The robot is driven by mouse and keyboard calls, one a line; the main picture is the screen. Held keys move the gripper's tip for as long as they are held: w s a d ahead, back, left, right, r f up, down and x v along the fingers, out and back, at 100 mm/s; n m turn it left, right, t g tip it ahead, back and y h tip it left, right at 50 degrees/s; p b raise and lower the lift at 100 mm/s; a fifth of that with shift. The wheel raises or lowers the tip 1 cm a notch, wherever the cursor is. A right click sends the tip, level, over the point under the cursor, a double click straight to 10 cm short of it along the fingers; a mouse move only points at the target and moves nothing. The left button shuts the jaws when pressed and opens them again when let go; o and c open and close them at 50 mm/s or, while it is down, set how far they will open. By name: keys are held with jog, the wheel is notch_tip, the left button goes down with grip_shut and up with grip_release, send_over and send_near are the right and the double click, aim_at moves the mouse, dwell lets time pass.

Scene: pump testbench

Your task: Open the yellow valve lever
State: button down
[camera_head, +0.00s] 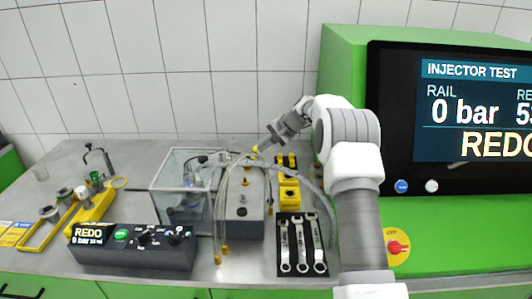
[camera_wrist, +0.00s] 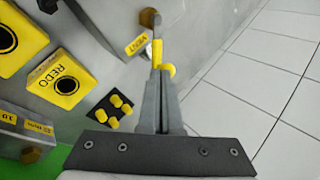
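The yellow valve lever (camera_wrist: 157,52) shows in the wrist view, just beyond my fingertips. It is near a brass-coloured fitting (camera_wrist: 149,18) and a yellow VENT label (camera_wrist: 137,44). A second bit of yellow shows right of the fingers, and the fingers hide part of the lever. My gripper (camera_wrist: 160,74) has its two grey fingers close together, with the tips at the lever. I cannot tell whether the lever is pinched between them or only behind them. In the head view, my gripper (camera_head: 268,143) points down and left, and a small yellow piece (camera_head: 257,149) shows at its tip.
A glass box (camera_head: 168,188) with hoses stands left of my gripper. Yellow blocks (camera_head: 289,196) and a wrench mat (camera_head: 302,266) are below it. A control box (camera_head: 135,247) stands at the front left. The green screen cabinet (camera_head: 345,60) is close on the right.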

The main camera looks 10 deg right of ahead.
jog(key=shift+w+a+n+p, duration=0.3)
jog(key=shift+w+a+p, duration=0.45)
jog(key=shift+w, duration=0.4)
jog(key=shift+w+a, duration=0.1)
